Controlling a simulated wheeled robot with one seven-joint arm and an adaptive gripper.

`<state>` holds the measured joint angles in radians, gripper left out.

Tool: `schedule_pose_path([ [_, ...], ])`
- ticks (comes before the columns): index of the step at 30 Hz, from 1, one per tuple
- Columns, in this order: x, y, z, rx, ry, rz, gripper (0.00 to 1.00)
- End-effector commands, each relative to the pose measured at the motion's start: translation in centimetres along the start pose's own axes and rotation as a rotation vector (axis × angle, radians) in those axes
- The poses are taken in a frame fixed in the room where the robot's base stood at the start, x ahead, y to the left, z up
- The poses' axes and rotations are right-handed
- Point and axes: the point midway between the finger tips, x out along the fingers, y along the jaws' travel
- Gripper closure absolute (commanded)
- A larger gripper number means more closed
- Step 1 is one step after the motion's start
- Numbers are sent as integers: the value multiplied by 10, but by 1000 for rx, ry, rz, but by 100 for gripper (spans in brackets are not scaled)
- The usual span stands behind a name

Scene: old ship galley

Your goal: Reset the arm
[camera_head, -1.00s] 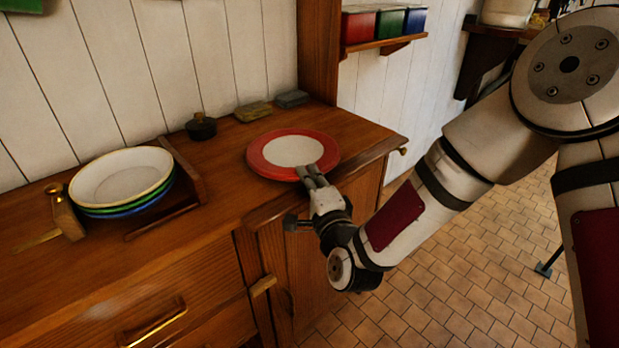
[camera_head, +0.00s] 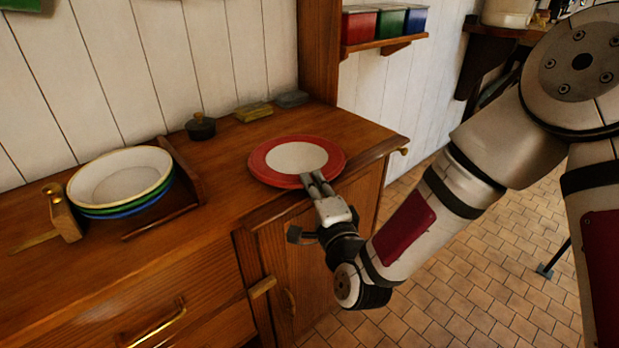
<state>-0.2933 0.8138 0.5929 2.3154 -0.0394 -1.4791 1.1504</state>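A red plate with a white centre (camera_head: 290,155) is level over the right end of the wooden counter, near its front edge. My gripper (camera_head: 313,178) is at the plate's front rim. Its two fingers are close together and appear shut on the rim. The plate has moved along with the gripper. I cannot tell whether the plate touches the counter or is just above it. The far fingertips are partly hidden at the rim.
Stacked bowls (camera_head: 120,180), white on top, sit in a wooden rack on the left of the counter (camera_head: 215,210). A small dark pot (camera_head: 201,127), a yellowish block (camera_head: 253,112) and a grey block (camera_head: 292,99) stand at the back. Tiled floor (camera_head: 480,270) lies right.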

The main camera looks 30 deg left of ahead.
Motion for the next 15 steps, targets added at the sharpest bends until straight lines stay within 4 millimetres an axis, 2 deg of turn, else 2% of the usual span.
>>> schedule_pose_path([
  [1, -14, 16, 0, 2, -4, 43, 69],
  [9, -48, 5, 1, 0, -4, 18, 69],
  [15, -57, 0, 1, 0, -4, 5, 69],
])
